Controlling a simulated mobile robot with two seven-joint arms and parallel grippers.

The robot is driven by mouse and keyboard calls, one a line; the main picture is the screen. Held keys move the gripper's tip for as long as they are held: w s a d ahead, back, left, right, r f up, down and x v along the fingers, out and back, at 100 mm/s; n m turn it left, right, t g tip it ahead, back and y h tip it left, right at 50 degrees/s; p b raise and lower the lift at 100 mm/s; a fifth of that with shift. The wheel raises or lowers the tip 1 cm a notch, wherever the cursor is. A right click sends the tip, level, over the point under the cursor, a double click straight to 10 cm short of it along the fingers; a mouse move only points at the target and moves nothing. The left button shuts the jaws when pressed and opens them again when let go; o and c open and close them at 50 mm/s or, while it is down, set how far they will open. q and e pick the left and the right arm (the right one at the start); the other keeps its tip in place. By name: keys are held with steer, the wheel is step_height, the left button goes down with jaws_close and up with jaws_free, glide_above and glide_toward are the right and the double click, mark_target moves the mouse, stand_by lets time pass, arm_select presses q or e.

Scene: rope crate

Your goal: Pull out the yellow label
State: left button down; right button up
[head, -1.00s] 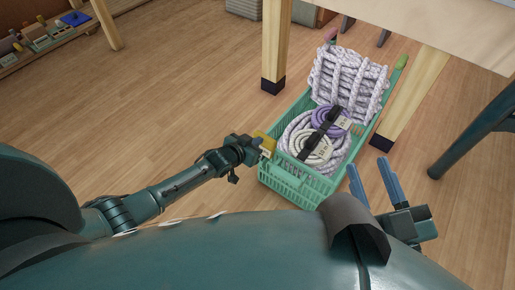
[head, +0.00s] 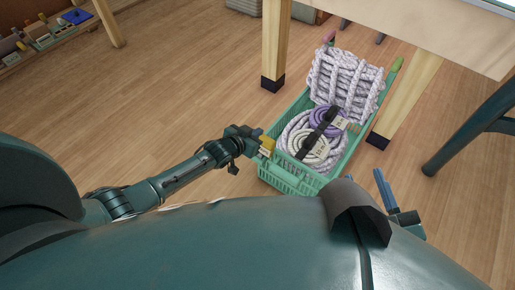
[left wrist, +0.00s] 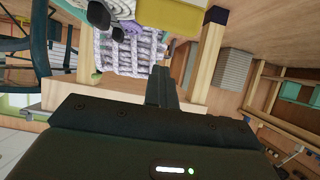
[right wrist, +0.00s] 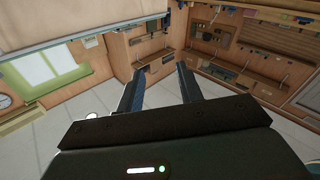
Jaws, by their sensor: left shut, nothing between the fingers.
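The green crate (head: 290,180) stands on the floor with coiled and bundled rope inside. The yellow label (head: 266,145) is at the crate's left wall, near its front corner. A yellow surface, apparently the label (left wrist: 170,21), shows at the top of the left wrist view, beyond the fingers. My left gripper (head: 257,133) is right beside the label, its fingers together (left wrist: 162,82) and empty. I cannot tell whether it touches the label. My right gripper (head: 384,186) is open and empty, right of the crate; its parted fingers show in the right wrist view (right wrist: 159,82).
Wooden table legs (head: 274,45) and (head: 407,105) stand beside the crate, under a tabletop (head: 440,35). A white-and-purple rope bundle (head: 345,85) fills the crate's far end. A dark strap (head: 319,132) crosses the coils (head: 322,148). The floor left of the crate is clear.

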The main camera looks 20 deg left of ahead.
arm_select(q)
steer(key=c, duration=1.7)
jaws_free()
arm_select(e)
steer(key=shift+r, duration=0.1)
